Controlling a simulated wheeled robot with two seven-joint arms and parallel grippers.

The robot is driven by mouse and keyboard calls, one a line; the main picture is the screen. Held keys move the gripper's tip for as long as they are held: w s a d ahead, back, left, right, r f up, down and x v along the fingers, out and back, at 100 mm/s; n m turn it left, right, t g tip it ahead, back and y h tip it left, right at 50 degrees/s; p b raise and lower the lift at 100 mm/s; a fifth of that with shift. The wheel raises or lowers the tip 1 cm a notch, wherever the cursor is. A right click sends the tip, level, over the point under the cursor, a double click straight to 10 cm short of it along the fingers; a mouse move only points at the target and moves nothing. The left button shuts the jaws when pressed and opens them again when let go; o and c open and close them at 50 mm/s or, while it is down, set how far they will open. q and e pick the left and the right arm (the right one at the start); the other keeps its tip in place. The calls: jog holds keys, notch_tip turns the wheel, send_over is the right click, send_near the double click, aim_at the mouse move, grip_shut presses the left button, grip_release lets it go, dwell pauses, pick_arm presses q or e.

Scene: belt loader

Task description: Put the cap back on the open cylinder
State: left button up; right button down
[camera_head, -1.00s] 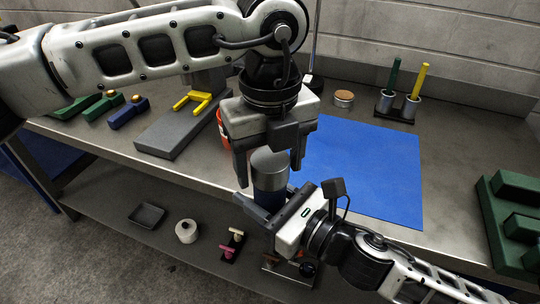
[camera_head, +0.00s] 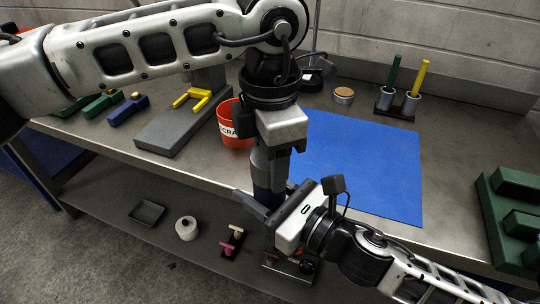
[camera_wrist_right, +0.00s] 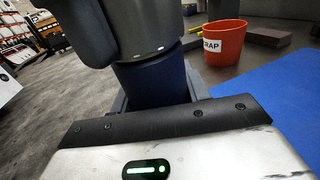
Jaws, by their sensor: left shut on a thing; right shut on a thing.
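The cylinder (camera_head: 268,199) is dark blue and stands upright near the table's front edge. Its blue body also shows in the right wrist view (camera_wrist_right: 153,84). My right gripper (camera_head: 262,207) is shut on the cylinder body from the right. A grey cap-like top (camera_head: 268,172) sits directly above the blue body. My left gripper (camera_head: 271,160) points down from above and is shut on this grey top. Its fingers are seen edge-on and hide most of it. I cannot tell whether the top is fully seated on the body.
A blue mat (camera_head: 365,165) lies right of the grippers. An orange scrap bin (camera_head: 230,128) stands close behind. A grey block with a yellow fork (camera_head: 193,98) is at left. A cork-topped jar (camera_head: 343,96) and a peg holder (camera_head: 397,106) stand at back; green blocks (camera_head: 518,225) are at right.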

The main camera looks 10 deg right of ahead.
pick_arm(q)
jog(key=m, duration=0.7)
jog(key=shift+m, duration=0.4)
jog(key=m, duration=0.6)
jog(key=o, duration=1.1)
jog(key=shift+o, duration=0.2)
jog(key=shift+r, duration=0.1)
notch_tip(320, 180, up, 12)
